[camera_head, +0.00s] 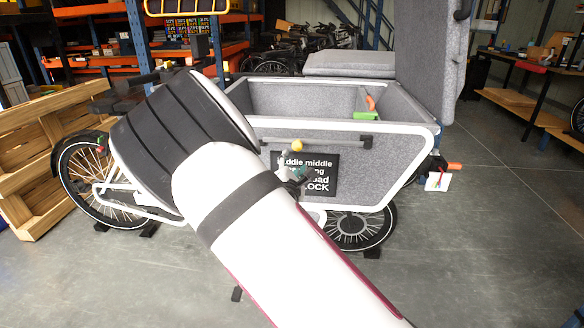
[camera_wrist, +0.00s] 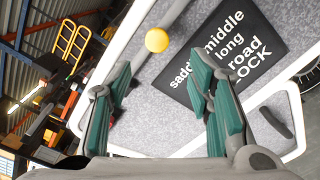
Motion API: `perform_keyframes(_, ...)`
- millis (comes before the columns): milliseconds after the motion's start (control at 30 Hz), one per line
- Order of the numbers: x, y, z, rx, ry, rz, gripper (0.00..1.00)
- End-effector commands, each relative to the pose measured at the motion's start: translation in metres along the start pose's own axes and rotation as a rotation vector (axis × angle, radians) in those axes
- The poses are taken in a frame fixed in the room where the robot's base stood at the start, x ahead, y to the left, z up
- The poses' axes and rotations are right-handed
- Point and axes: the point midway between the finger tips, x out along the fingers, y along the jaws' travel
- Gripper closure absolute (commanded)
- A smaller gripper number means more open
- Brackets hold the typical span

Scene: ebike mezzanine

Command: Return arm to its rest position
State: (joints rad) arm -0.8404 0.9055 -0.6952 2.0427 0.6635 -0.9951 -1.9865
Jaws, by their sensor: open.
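My arm reaches from the bottom of the head view up toward the left, in front of a grey cargo bike. My gripper (camera_wrist: 160,68) is open, with green-padded fingers apart and nothing between them. In the head view a part of it (camera_head: 296,168) shows beside my arm, in front of the black sign (camera_head: 322,178) on the cargo box. The sign also shows in the wrist view (camera_wrist: 235,58), beyond the right finger. A yellow ball (camera_wrist: 157,40) appears beyond the fingertips, and it shows in the head view (camera_head: 297,145) near the box's side rail.
The cargo box (camera_head: 410,150) has a raised grey lid (camera_head: 430,50) and holds a green and an orange item. A wooden crate (camera_head: 40,190) stands at left, shelves (camera_head: 90,65) behind. A workbench (camera_head: 530,65) stands at right. The floor (camera_head: 490,240) at front right is clear.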

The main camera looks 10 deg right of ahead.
Motion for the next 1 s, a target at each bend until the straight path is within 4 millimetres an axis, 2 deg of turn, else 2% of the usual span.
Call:
perform_keyframes(200,-0.015,0.0,0.001,0.001,-0.002,0.001,0.53)
perform_keyframes(533,-0.015,0.0,0.001,0.006,-0.001,-0.003,0.53)
perform_keyframes(633,-0.015,-0.005,0.005,0.055,0.013,-0.04,0.53)
perform_keyframes(833,-0.025,-0.027,0.023,0.376,0.095,-0.268,0.53)
perform_keyframes(1000,-0.056,-0.035,0.036,0.712,0.173,-0.508,0.53)
